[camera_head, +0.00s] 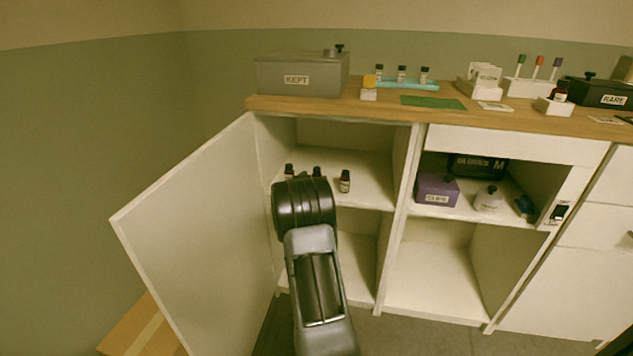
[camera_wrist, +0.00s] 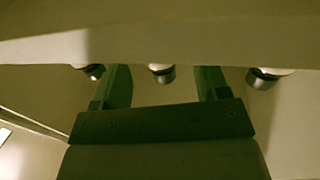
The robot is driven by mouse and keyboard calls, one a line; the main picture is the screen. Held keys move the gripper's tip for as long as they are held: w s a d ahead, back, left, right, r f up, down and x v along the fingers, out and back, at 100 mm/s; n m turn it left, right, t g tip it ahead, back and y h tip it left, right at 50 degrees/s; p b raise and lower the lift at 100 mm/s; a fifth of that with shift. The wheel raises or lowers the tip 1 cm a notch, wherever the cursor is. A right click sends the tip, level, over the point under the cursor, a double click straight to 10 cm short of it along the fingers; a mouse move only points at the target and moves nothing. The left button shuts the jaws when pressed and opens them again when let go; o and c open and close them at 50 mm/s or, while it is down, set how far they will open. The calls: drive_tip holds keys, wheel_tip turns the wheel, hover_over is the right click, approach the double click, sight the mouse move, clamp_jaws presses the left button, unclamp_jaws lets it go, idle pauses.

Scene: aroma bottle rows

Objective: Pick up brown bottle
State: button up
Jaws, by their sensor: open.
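Three small dark brown bottles with dark caps stand on the upper shelf of the open cabinet in the head view: left (camera_head: 289,172), middle (camera_head: 316,172) and right (camera_head: 345,182). My arm partly covers the middle one. In the wrist view, my gripper (camera_wrist: 163,88) is open and empty, its two dark green-looking fingers apart. One bottle (camera_wrist: 162,74) shows between the fingers near their tips. Another bottle (camera_wrist: 93,71) is just outside the left finger, and a third (camera_wrist: 264,77) is to the right. A pale band hides the rest of them. My fingertips are hidden in the head view.
The open cabinet door (camera_head: 195,220) stands left of my arm. A divider (camera_head: 402,190) bounds the compartment on the right. The wooden counter (camera_head: 385,108) above holds a KEPT box (camera_head: 300,75) and a teal tray (camera_head: 408,85) with three bottles. A purple box (camera_head: 437,189) sits right of the divider.

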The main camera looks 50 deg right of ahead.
sight(319, 174)
drive_tip(key=x, duration=0.1)
drive_tip(key=b+x, duration=0.1)
drive_tip(key=x, duration=0.1)
drive_tip(key=shift+w+d+f+b, duration=0.1)
drive_tip(key=shift+d+f+b, duration=0.15)
drive_tip(key=shift+f+b, duration=0.05)
drive_tip(key=shift+w+d+r, duration=0.15)
drive_tip(key=shift+w+d, duration=0.05)
drive_tip(key=shift+d, duration=0.45)
drive_tip(key=c, duration=1)
